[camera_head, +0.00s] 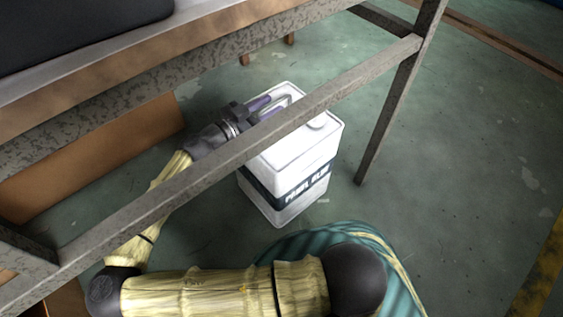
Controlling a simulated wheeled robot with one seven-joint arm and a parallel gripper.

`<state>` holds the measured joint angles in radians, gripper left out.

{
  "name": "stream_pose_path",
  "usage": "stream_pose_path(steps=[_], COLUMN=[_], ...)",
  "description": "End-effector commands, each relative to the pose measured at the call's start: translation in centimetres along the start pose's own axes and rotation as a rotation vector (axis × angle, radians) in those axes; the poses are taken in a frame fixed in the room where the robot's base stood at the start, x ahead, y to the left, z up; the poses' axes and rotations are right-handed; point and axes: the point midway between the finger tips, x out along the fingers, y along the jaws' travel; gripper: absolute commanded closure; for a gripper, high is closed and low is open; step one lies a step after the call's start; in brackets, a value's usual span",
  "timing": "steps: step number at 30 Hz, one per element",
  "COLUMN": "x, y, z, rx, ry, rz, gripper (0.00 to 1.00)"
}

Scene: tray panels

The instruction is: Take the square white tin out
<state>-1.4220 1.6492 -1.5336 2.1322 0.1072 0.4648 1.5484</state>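The square white tin (262,212) stands upright on the floor under the bench, with a dark label band bearing white letters round its sides. A round cap and what looks like a handle are on its top. The bench's bar crosses in front of the top in the camera_head view. My gripper (268,107) reaches in from the left, with its purple fingers at the tin's top by the handle. The fingers show a little apart. I cannot tell whether they grip the handle; the bar hides part of this spot.
The bench's grey metal bar (225,160) and leg (388,125) stand close to the tin. A brown cardboard panel (90,155) lies left, under the bench. Clear green floor (460,170) spreads to the right. My arm passes beneath the bar in the picture's lower left.

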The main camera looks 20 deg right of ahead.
Motion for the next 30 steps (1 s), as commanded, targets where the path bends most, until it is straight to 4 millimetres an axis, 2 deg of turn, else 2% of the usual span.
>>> stream_pose_path(steps=[14, 20, 30], x=[-0.05, -0.20, -0.20], y=[0.00, -0.06, -0.03], z=[-0.07, -0.06, -0.05], rx=[-0.001, -0.001, -0.001], ry=[0.000, 0.000, 0.000], rz=[0.000, -0.003, -0.003], gripper=[0.65, 1.00, 1.00])
